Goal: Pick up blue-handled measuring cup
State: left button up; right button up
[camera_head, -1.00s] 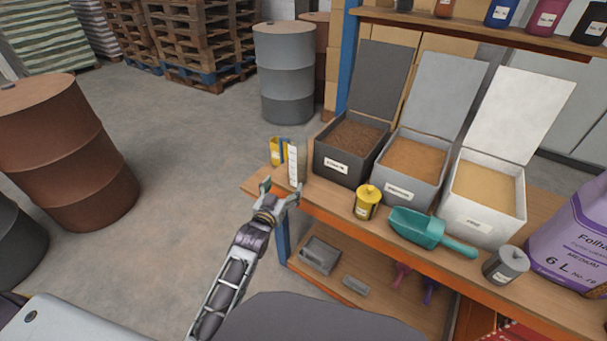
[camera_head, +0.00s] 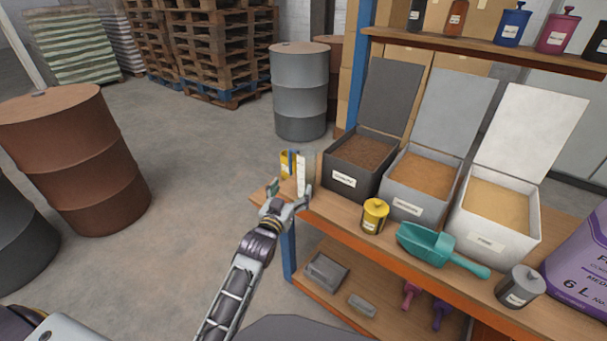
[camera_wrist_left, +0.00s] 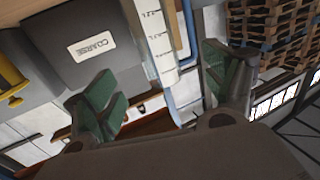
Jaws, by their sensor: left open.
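The measuring cup (camera_head: 303,174) is a tall white vessel with printed scale marks. It stands at the left end of the upper bench. Blue parts show beside it, and in the left wrist view the cup (camera_wrist_left: 155,40) has a blue handle (camera_wrist_left: 190,25) on its right side. My left gripper (camera_head: 289,194) is open just in front of the cup. In the left wrist view its green-padded fingers (camera_wrist_left: 165,88) lie on either side of the cup's lower image part. I cannot tell whether they touch it. My right gripper is not in view.
A yellow canister (camera_head: 374,216) and a teal scoop (camera_head: 430,243) stand further right. Open floor lies left of the bench (camera_head: 262,200).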

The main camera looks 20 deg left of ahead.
aim_at(302, 173)
pick_arm(q)
jog(key=shift+w+d+b, duration=0.1)
jog(key=shift+w+b, duration=0.2)
jog(key=shift+w, duration=3.45)
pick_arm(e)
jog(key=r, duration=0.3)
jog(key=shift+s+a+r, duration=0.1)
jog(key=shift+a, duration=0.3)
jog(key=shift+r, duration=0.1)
pick_arm(q)
jog(key=shift+w+d, duration=0.1)
jog(key=shift+w, duration=0.05)
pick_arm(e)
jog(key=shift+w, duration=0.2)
